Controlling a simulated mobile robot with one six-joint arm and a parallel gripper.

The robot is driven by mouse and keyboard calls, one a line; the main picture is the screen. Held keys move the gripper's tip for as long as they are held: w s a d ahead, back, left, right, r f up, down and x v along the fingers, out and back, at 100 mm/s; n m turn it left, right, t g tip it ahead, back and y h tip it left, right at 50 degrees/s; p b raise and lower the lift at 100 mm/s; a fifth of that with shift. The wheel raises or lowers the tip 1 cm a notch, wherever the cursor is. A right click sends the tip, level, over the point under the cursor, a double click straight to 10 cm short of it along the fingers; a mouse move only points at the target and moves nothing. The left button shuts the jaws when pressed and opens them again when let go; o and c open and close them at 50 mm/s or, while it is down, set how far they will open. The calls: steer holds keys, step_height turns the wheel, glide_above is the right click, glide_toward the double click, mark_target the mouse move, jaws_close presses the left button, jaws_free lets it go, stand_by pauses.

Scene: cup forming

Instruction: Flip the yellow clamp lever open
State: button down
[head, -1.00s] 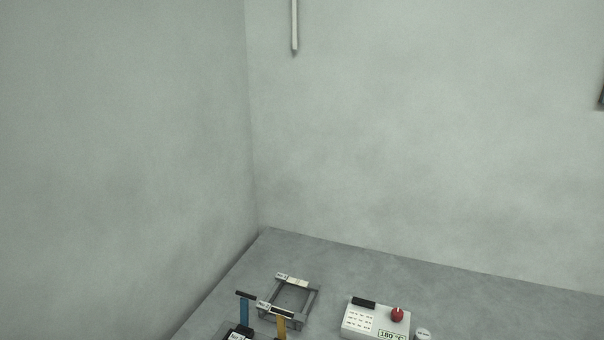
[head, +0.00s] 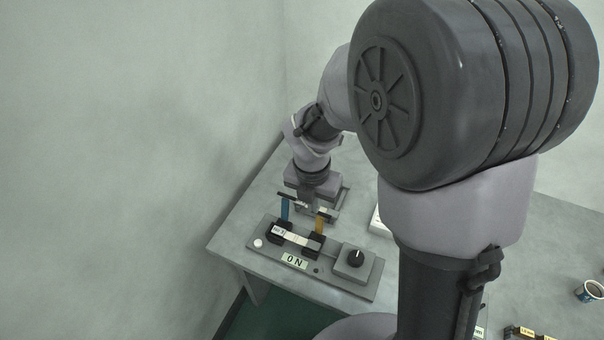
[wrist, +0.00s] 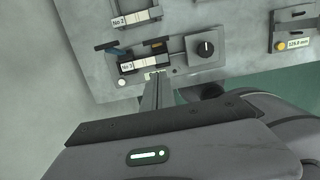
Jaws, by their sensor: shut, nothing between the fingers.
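The yellow clamp lever (head: 320,220) stands upright at the right end of the No.3 bar on the grey fixture (head: 262,238). It also shows, foreshortened, in the wrist view (wrist: 157,46). A blue lever (head: 285,208) stands upright at the bar's left end and shows in the wrist view too (wrist: 114,49). My gripper (head: 305,211) points down close to the levers, and its tip is partly hidden in the head view. In the wrist view my gripper (wrist: 155,76) has its fingers together and empty, just below the yellow lever. I cannot tell whether it touches the lever.
A black knob (head: 356,258) sits on the fixture's right side, and an ON label (head: 294,261) is at its front. The No.2 frame (wrist: 135,18) lies behind. A cup (head: 589,291) stands far right. The table's left edge is near the fixture.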

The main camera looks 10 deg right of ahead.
steer(key=b, duration=0.3)
glide_above(319, 218)
steer(key=s+a, duration=0.2)
steer(key=s, duration=0.1)
step_height(319, 218, down, 8)
steer(key=shift+w+d+f+b, duration=0.2)
steer(key=shift+w+d+f, duration=0.3)
steer(key=shift+w, duration=0.1)
steer(key=shift+w+d+f+b, duration=0.15)
steer(key=shift+w+d+f, duration=0.25)
steer(key=shift+w, duration=0.2)
